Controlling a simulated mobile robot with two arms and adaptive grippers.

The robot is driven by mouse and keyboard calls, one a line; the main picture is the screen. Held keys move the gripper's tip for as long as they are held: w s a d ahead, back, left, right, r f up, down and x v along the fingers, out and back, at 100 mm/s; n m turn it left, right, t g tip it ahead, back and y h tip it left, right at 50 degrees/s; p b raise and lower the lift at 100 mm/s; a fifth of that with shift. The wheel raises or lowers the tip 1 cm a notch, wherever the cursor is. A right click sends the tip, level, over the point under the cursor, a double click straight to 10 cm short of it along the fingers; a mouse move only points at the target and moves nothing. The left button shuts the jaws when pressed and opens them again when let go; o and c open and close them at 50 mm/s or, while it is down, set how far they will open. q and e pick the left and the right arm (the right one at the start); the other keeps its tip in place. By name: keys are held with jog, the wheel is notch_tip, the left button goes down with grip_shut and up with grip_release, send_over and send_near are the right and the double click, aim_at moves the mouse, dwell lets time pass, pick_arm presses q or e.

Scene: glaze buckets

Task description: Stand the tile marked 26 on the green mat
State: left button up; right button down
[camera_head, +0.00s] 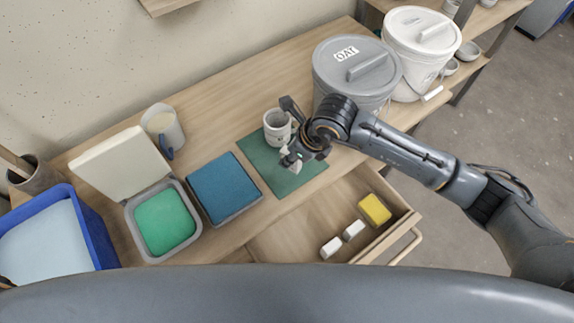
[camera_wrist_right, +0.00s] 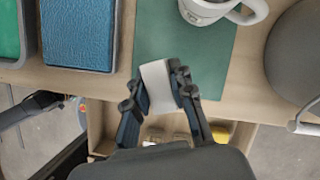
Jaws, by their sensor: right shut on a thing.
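My right gripper (camera_head: 290,160) is shut on a small white tile (camera_wrist_right: 158,88), which it holds at the front part of the green mat (camera_head: 258,157). The tile also shows in the head view (camera_head: 292,156), partly covered by the fingers. I cannot read any mark on it, nor tell whether it touches the mat. A white mug (camera_head: 277,130) stands on the mat behind the gripper; part of it shows at the top of the right wrist view (camera_wrist_right: 205,8). My left gripper is not in view.
A blue pad (camera_head: 222,187) and a green-filled box (camera_head: 165,218) lie left of the mat. Grey (camera_head: 350,75) and white (camera_head: 421,40) buckets stand right.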

jog(key=shift+w+a+f, duration=0.2)
jog(key=shift+w+f, duration=0.15)
jog(key=shift+f, duration=0.2)
jog(key=f+b, duration=0.2)
jog(key=f, duration=0.1)
jog(key=shift+w+a+f+b, duration=0.2)
jog(key=shift+w+f+b, duration=0.1)
jog(key=shift+f+b, duration=0.1)
jog(key=shift+r, duration=0.1)
jog(key=c, duration=1.6)
grip_release()
jog(key=o, duration=0.5)
jog(key=shift+c, duration=0.2)
